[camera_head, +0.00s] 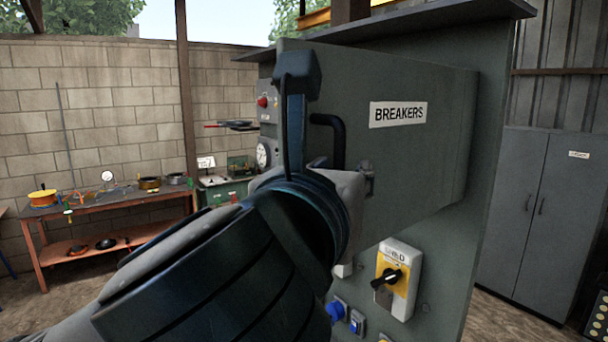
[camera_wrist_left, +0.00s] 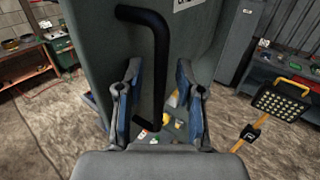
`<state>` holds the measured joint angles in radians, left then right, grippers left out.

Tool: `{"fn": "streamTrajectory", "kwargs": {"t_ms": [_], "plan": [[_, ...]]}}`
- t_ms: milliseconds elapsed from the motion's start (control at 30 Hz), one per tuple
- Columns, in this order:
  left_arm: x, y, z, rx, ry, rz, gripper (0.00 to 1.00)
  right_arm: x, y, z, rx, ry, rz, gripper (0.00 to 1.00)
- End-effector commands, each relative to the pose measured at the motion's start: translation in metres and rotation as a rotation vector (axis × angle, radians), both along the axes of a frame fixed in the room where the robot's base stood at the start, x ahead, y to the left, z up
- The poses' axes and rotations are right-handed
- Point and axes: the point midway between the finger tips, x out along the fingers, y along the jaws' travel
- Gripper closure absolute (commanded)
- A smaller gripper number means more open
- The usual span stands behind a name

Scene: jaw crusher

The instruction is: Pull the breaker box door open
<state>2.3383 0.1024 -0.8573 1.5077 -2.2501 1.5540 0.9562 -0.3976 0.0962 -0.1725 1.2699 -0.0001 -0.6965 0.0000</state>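The grey breaker box door (camera_head: 425,150) carries a white BREAKERS label (camera_head: 398,114). Its black bar handle (camera_head: 339,140) is on the door's left part and is partly hidden by my gripper. My left gripper (camera_head: 318,138) is in front of the handle, with one blue finger upright left of it. In the left wrist view, the handle (camera_wrist_left: 160,50) runs between the two spread fingers of the gripper (camera_wrist_left: 158,80). The fingers look apart from the bar on both sides. My right gripper is not in view.
Below the door is a yellow and white rotary switch (camera_head: 398,280) with blue sockets (camera_head: 336,311) beside it. A grey cabinet (camera_head: 540,215) stands at right, and a workbench (camera_head: 110,205) at the left wall. The wrist view shows a yellow work lamp (camera_wrist_left: 283,100) at right.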

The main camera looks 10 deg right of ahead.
Motion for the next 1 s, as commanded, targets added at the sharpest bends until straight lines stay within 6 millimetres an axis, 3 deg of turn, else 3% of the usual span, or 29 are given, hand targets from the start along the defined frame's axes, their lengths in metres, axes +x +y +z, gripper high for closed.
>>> {"fn": "streamTrajectory", "kwargs": {"t_ms": [333, 700, 1000], "plan": [[-0.009, 0.004, -0.001, 0.001, 0.000, -0.002, 0.63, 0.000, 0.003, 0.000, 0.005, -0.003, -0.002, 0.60], [-0.080, 0.037, -0.001, 0.001, -0.002, 0.000, 0.63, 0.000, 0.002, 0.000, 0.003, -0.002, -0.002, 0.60], [-0.106, 0.050, -0.002, 0.001, 0.003, 0.000, 0.63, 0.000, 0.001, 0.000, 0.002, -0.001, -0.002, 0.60]]}}
